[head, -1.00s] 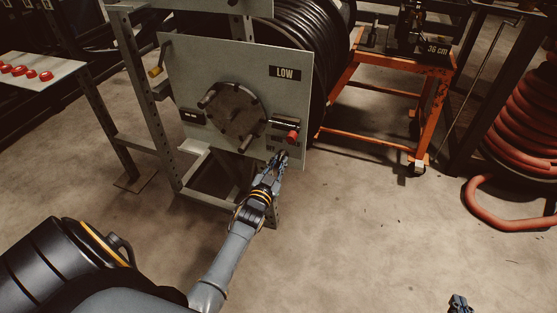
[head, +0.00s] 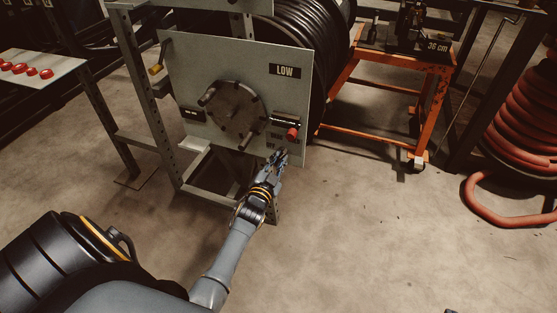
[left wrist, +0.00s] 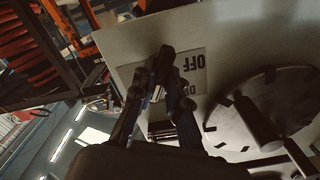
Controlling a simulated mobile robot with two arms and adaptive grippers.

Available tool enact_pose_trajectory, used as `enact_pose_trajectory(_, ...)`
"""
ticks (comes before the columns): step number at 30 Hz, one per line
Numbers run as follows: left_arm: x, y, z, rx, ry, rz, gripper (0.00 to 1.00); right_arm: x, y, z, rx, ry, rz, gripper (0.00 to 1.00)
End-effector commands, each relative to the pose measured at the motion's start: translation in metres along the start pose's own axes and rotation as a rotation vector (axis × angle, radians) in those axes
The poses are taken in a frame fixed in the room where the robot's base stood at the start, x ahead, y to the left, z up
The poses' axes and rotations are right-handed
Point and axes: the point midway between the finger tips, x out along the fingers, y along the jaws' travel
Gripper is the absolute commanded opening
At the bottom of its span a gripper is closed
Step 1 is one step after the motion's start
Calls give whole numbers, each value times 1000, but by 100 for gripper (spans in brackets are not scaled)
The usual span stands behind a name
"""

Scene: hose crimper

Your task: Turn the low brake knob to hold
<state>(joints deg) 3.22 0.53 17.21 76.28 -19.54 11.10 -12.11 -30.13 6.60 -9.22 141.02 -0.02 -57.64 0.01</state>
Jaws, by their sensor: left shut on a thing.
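The low brake knob (head: 292,134), with a red end, is on the right side of the grey LOW panel (head: 215,65). My left gripper (head: 277,157) reaches up to the panel's lower right, at the knob, and is shut on it; the contact itself is hard to see. In the left wrist view my dark fingers (left wrist: 165,75) are close together in front of a white label (left wrist: 190,75) reading OFF, with a second word partly hidden. The knob's setting is not readable. Only a dark scrap of my right gripper (head: 452,311) shows at the bottom edge.
A round disc (head: 236,115) with stub handles is left of the knob. A black hose reel (head: 310,35) stands behind the panel. An orange cart (head: 385,85) and coiled red hose (head: 525,120) are to the right. The floor in front is open.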

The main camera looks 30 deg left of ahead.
Motion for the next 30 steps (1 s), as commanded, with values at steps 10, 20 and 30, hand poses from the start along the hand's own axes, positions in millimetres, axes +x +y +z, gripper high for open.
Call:
enact_pose_trajectory(10,0,0,0,1,-1,1,37,0,0,0,0,1,0,0)
enact_pose_trajectory(20,-18,1,1,1,-2,1,37,0,-1,0,0,2,-2,0)
enact_pose_trajectory(30,-88,1,1,0,-3,2,37,0,0,0,0,2,-1,0)
